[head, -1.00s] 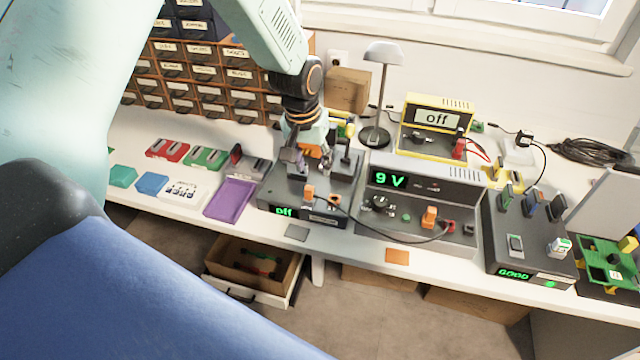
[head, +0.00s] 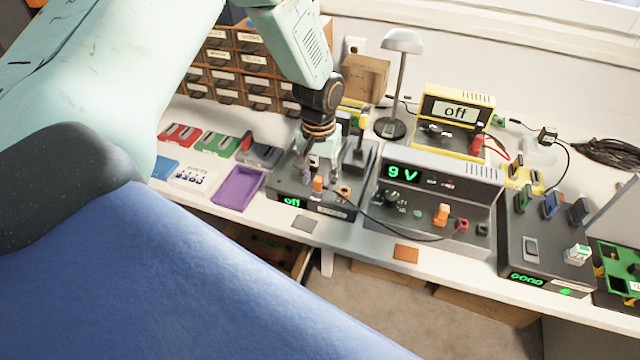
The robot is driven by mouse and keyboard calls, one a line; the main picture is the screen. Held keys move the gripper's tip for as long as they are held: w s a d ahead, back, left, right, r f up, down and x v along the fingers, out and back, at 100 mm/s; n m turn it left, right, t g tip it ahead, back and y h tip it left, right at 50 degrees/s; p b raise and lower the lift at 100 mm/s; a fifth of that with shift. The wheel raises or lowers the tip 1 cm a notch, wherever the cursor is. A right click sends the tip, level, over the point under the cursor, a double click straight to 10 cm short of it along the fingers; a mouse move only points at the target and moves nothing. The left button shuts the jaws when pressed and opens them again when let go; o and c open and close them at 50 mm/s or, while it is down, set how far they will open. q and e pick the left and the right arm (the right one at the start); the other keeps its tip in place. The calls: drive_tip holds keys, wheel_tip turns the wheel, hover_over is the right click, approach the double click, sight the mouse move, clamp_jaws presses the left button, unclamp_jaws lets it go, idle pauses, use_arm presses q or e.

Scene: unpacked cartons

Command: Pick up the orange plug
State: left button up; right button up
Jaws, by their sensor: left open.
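A small orange plug (head: 318,184) stands upright on the front of a dark box with a green "off" display (head: 290,203). Another orange piece (head: 441,214) sits on the front of the grey unit reading 9 V (head: 408,176). An orange-brown end (head: 344,192) of a black cable is on the dark box, right of the first plug. My left gripper (head: 318,168) points down over the dark box, just behind and above the first orange plug. It is open; its fingers are small and partly merge with the box. I cannot tell whether they touch anything. My right gripper is out of view.
A purple tray (head: 238,188) lies to the left. A lamp (head: 398,85), a yellow meter (head: 450,113) and a tester reading GOOD (head: 545,240) stand to the right. The black cable crosses before the 9 V unit.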

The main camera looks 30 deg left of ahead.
use_arm(q)
drive_tip(key=shift+s+a+f, duration=0.15)
drive_tip(key=shift+s+f, duration=0.1)
drive_tip(key=shift+f, duration=0.2)
drive_tip(key=shift+w+d, duration=0.25)
drive_tip(key=shift+w, duration=0.05)
drive_tip(key=shift+c, duration=1.3)
drive_tip(key=shift+s+a, duration=0.2)
drive_tip(key=c, duration=0.5)
drive_tip(key=shift+w+d, duration=0.15)
clamp_jaws()
